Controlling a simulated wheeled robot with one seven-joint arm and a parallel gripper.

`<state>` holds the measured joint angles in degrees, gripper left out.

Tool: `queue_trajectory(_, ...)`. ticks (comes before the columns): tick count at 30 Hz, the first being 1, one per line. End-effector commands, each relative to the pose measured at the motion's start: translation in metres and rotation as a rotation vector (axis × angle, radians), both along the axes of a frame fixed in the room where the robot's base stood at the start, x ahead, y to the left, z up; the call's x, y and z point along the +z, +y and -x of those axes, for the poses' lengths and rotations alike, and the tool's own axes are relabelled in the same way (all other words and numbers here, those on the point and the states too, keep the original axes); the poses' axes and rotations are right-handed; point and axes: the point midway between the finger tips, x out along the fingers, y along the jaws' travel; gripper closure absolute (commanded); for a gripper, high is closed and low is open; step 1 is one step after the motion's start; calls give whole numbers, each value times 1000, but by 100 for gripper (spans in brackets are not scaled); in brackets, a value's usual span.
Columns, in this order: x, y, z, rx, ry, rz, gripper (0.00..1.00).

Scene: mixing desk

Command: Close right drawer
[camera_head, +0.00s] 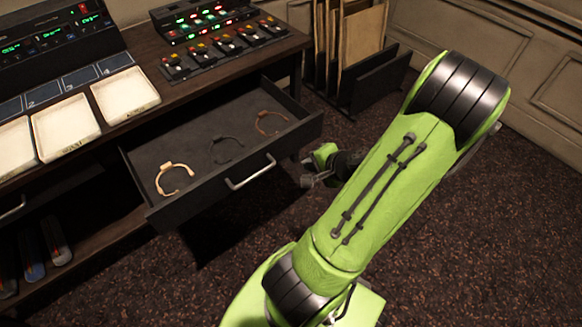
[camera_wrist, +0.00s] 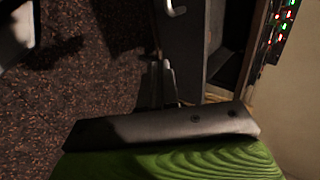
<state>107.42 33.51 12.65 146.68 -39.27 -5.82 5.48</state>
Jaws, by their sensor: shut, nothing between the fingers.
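The right drawer (camera_head: 225,150) is pulled out from the desk. Its dark front carries a silver handle (camera_head: 250,172). Several curved bands lie inside it: a light one (camera_head: 175,178), a dark one (camera_head: 227,148) and a copper-brown one (camera_head: 272,122). My gripper (camera_head: 308,181) is just to the right of the drawer front, off its right end, partly hidden by my forearm. In the wrist view, my gripper (camera_wrist: 163,66) has its fingers together with nothing between them, close beside the drawer front (camera_wrist: 183,50). The handle (camera_wrist: 175,9) shows at the top. I cannot tell whether they touch.
The desk (camera_head: 140,48) holds white trays (camera_head: 125,95) and a console with lit buttons (camera_head: 205,22). A dark rack with upright boards (camera_head: 360,45) stands behind the drawer's right end. Dark carpet (camera_head: 480,240) is clear on the right.

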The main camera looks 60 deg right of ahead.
Motion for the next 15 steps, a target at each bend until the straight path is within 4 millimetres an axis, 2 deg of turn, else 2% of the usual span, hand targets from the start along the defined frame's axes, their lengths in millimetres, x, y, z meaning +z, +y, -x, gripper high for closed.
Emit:
queue_trajectory(3,-4,-4,2,-31,-17,-10,100)
queue_trajectory(11,-18,-7,-14,-23,-12,-9,100)
queue_trajectory(15,-40,-13,-35,-22,-13,-7,100)
